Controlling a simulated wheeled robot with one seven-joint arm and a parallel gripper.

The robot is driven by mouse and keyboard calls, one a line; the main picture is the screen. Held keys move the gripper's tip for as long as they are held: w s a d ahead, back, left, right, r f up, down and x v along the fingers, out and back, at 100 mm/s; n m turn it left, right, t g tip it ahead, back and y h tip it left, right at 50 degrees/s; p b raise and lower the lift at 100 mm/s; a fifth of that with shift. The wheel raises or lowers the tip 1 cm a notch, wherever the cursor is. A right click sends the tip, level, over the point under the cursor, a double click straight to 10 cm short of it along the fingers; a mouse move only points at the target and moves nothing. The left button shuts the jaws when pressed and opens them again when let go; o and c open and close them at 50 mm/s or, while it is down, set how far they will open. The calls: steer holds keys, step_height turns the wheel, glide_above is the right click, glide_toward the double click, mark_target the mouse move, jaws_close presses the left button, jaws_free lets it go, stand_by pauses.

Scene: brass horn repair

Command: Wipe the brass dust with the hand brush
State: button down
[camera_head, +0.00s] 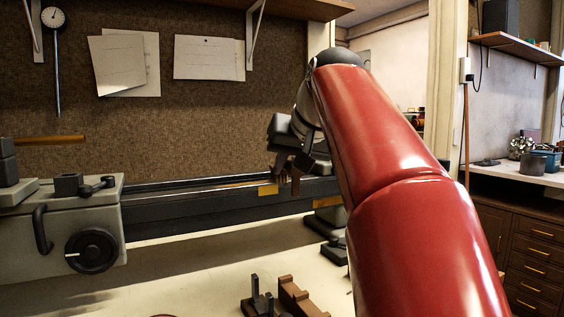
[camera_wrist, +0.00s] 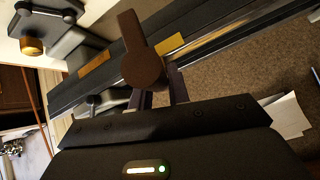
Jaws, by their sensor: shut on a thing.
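The hand brush (camera_wrist: 142,62) shows in the wrist view as a dark brown piece with a rounded end, in front of the fingers. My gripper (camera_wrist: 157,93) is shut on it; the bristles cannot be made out. In the head view my gripper (camera_head: 289,164) is small and partly shadowed, just above the lathe bed (camera_head: 190,215), with a bit of brown beneath it. Flat yellow patches (camera_head: 268,189) on the bed's side look like the brass dust. Two show in the wrist view, one (camera_wrist: 170,43) right of the brush and one (camera_wrist: 96,65) left. Contact cannot be told.
The lathe headstock (camera_head: 75,225) with its handwheel stands at the left. Brown blocks (camera_head: 297,298) stand on the pale bench in front. My red arm covers much of the right side.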

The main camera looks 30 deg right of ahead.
steer(key=shift+a, duration=0.1)
steer(key=a, duration=0.7)
steer(key=shift+a+f, duration=0.15)
steer(key=shift+a, duration=0.05)
steer(key=a, duration=0.7)
steer(key=shift+r+p, duration=0.2)
steer(key=shift+p, duration=0.15)
stand_by(0.4)
steer(key=shift+r, duration=0.15)
steer(key=shift+r, duration=2.9)
steer(key=shift+r, duration=1.5)
